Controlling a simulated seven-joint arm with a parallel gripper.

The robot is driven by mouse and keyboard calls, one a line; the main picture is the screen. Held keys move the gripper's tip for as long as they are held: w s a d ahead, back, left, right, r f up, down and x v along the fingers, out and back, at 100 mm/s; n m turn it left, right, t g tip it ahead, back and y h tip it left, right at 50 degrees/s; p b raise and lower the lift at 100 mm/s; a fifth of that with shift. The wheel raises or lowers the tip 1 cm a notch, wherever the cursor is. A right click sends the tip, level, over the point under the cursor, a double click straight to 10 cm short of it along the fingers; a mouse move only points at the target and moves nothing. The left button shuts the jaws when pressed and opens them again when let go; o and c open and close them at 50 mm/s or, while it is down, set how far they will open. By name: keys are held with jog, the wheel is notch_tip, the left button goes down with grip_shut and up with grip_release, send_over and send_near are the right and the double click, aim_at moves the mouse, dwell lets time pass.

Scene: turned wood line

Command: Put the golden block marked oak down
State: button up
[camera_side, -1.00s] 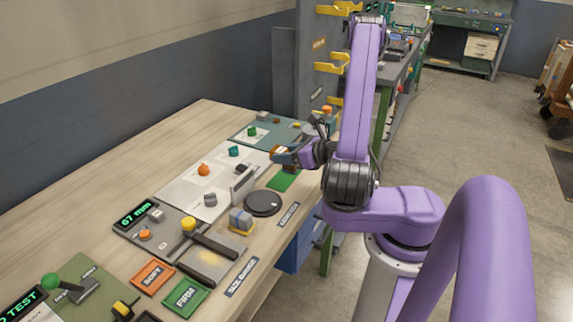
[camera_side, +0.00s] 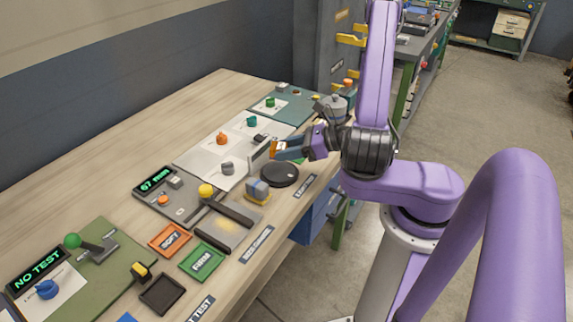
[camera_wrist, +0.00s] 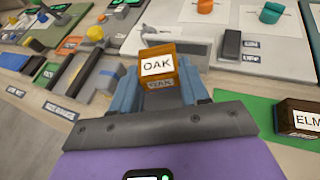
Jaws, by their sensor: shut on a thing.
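The golden block marked OAK (camera_wrist: 157,66) is between the fingers of my gripper (camera_wrist: 158,92), its label facing the wrist camera. In the side view the block (camera_side: 278,147) shows as a small orange-gold piece at the tips of my gripper (camera_side: 284,149). My gripper is shut on it and holds it above the bench, just behind and above a round dark disc (camera_side: 281,176). The disc is apart from the block in the side view.
A dark brown block marked ELM (camera_wrist: 301,119) sits on a green mat (camera_wrist: 262,110) to the right in the wrist view. A grey-blue block with yellow (camera_side: 257,190) stands left of the disc. Orange (camera_side: 170,240) and green (camera_side: 202,262) trays lie nearer.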

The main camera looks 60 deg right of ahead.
aim_at(288, 172)
jog(key=shift+f, duration=2.55)
jog(key=o, duration=1)
jog(key=shift+f, duration=0.15)
jog(key=shift+o, duration=0.2)
